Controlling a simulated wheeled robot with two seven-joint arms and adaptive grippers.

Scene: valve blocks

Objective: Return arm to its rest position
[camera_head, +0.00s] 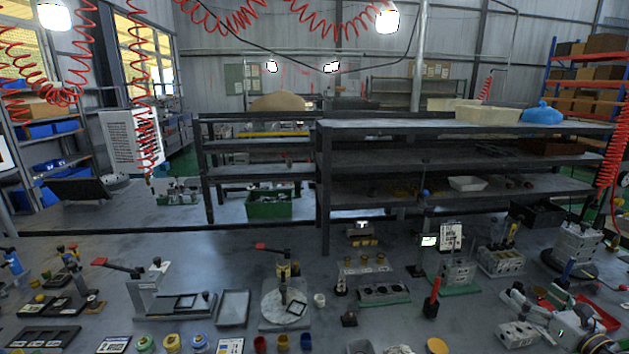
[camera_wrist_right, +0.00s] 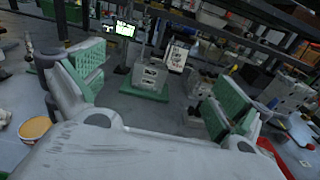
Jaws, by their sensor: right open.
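My right gripper (camera_head: 545,318) is low at the right of the head view. In the right wrist view the right gripper (camera_wrist_right: 155,88) has its two green-padded fingers spread wide, with nothing between the pads. Beyond them a grey valve block (camera_wrist_right: 150,75) stands upright on a green base. The same block (camera_head: 458,272) shows in the head view, left of the gripper and apart from it. My left gripper is not in view.
More grey blocks (camera_head: 501,260) and a tall block stack (camera_head: 577,243) stand near my right arm. A red tray (camera_head: 605,318) lies at the right. A red-and-black upright tool (camera_head: 432,298) stands left of the gripper. Dark shelving (camera_head: 450,128) closes off the back.

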